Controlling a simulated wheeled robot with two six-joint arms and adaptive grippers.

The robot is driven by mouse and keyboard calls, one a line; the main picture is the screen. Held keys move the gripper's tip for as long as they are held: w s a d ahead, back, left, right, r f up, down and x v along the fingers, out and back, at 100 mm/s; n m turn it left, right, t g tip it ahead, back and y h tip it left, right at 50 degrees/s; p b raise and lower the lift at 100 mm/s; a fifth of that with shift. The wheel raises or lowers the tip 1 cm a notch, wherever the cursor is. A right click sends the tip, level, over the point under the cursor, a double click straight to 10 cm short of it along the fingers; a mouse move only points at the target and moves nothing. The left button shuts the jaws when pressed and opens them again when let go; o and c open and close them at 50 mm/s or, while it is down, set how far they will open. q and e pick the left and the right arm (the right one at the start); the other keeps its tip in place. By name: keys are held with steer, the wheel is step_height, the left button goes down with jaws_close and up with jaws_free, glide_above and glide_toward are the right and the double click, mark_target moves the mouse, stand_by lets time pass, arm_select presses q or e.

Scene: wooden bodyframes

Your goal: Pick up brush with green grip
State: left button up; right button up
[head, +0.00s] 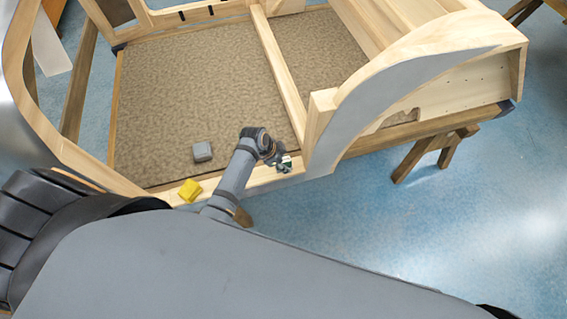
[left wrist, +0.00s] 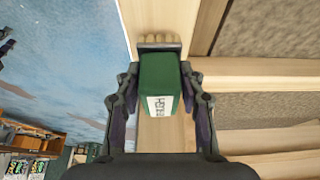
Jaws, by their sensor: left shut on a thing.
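The brush with the green grip (left wrist: 160,75) sits between the two fingers of my left gripper (left wrist: 160,108) in the left wrist view. Its grip is a green block with a white printed label, and a grey band with a pale tan part shows at its far end. In the head view my left gripper (head: 283,165) is small, at the front wooden rail near the curved side panel. The fingers are closed against both sides of the grip. I cannot tell whether the brush touches the rail.
A yellow block (head: 190,190) lies on the front wooden rail (head: 160,193), left of my arm. A grey block (head: 202,151) is on the brown textured panel (head: 190,90). A curved wooden side panel (head: 400,75) rises to the right.

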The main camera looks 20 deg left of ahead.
arm_select(q)
steer(key=r, duration=0.3)
steer(key=shift+s, duration=0.2)
steer(key=s+a+r+b, duration=0.2)
steer(key=s+a+r, duration=0.1)
steer(key=s+r, duration=0.6)
steer(key=s, duration=0.4)
steer(key=shift+a+r, duration=0.2)
steer(key=shift+a, duration=0.1)
steer(key=shift+s, duration=0.1)
